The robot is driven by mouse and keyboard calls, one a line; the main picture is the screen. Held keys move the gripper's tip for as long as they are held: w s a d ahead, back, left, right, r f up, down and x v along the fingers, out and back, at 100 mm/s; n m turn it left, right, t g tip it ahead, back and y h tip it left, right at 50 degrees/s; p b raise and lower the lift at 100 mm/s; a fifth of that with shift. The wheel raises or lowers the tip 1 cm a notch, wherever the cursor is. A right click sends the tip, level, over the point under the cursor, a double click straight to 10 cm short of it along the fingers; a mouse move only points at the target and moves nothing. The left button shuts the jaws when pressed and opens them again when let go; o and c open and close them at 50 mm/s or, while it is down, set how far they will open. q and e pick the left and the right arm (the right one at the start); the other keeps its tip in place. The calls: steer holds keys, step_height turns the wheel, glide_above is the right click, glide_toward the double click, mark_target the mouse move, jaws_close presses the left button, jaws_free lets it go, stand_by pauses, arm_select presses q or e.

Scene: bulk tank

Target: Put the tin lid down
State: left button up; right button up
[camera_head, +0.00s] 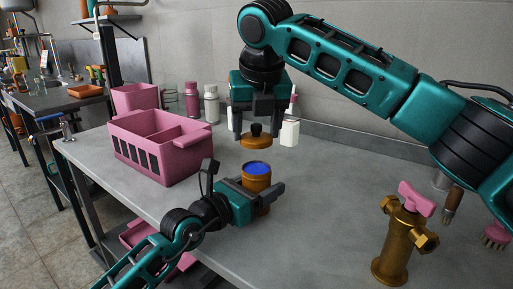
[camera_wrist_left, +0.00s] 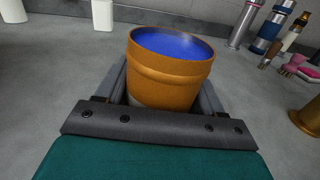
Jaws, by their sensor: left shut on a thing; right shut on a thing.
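The tin (camera_head: 257,172) is orange-brown with a blue inside, upright and open at the top. My left gripper (camera_head: 264,192) is shut around the tin from the side, low at the table. In the left wrist view the tin (camera_wrist_left: 168,75) sits between the two fingers and its blue inside shows. The tin lid (camera_head: 257,142) is a flat orange-brown disc with a black knob. My right gripper (camera_head: 257,125) points down and is shut on the lid, holding it level above the tin, with a gap between them.
A pink divided crate (camera_head: 160,150) stands left on the grey table (camera_head: 320,215). Bottles (camera_head: 211,104) stand behind it, and a white container (camera_head: 289,132) is behind my right gripper. A brass valve (camera_head: 398,245) with a pink handle stands at right. The table between tin and valve is clear.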

mark_target(334, 193)
steer(key=r, duration=0.2)
steer(key=d+r, duration=0.1)
steer(key=shift+w+d+m, duration=0.1)
steer(key=shift+w+m, duration=0.15)
steer(key=shift+m, duration=0.05)
steer(key=w+d+f+m+g+h, duration=0.15)
steer(key=d+f+m, duration=0.25)
steer(key=d, duration=0.4)
steer(key=w+d+f+m+t+h, duration=0.1)
steer(key=w+d+f+m+h, duration=0.1)
steer(key=d+f+m, duration=0.45)
steer(key=shift+n+g, duration=0.25)
steer(key=shift+n, duration=0.7)
steer(key=f, duration=0.2)
steer(key=d+f, duration=0.1)
steer(key=f, duration=0.2)
steer(key=d+f, duration=0.1)
steer(key=f, duration=0.2)
steer(key=shift+w+d, duration=0.15)
steer(key=shift+f, duration=0.1)
steer(key=shift+f, duration=0.1)
steer(key=o, duration=1.1)
